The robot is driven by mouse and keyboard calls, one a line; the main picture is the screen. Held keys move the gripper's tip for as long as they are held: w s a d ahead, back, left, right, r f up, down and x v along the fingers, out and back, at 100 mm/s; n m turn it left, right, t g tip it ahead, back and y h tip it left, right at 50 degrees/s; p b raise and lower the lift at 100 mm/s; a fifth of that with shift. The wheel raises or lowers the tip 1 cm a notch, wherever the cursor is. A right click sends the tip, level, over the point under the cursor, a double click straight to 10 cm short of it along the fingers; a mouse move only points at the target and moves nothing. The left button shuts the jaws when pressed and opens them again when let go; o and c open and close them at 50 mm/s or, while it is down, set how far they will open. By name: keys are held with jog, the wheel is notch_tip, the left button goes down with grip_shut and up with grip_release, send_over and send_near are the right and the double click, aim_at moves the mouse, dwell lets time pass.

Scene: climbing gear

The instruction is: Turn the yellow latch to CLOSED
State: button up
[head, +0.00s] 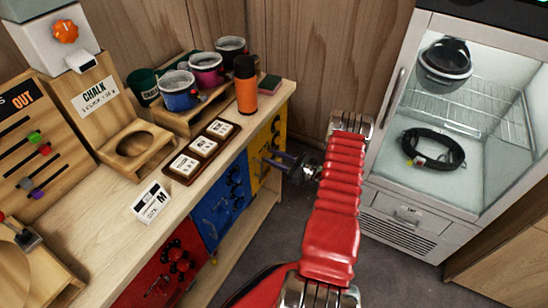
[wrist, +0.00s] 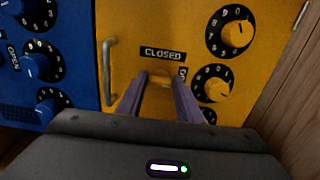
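The yellow panel (head: 270,142) is the far end section of the workbench front; it fills much of the wrist view (wrist: 135,25). On it is a black label reading CLOSED (wrist: 162,55). Just below that label, the yellow latch (wrist: 160,78) shows between my fingertips, its lower part hard to make out. My gripper (head: 264,156) reaches the yellow panel from the right in the head view. In the wrist view its two purple fingers (wrist: 160,84) stand apart, one on each side of the latch. I cannot tell whether they touch it.
A metal handle (wrist: 109,70) stands left of the latch, and black dials with yellow knobs (wrist: 236,33) are to the right. The blue panel (head: 222,196) adjoins on the left. A glass-front cabinet (head: 400,225) stands right of my arm. Mugs and an orange bottle (head: 246,92) sit on the bench.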

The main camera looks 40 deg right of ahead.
jog(key=c, duration=0.6)
jog(key=shift+d, duration=0.1)
jog(key=shift+n, duration=0.5)
jog(key=n, duration=0.2)
jog(key=shift+n, duration=0.3)
jog(key=n, duration=1.4)
jog(key=shift+s+a+f, duration=0.1)
jog(key=shift+a+f, duration=0.2)
jog(key=shift+a, duration=0.1)
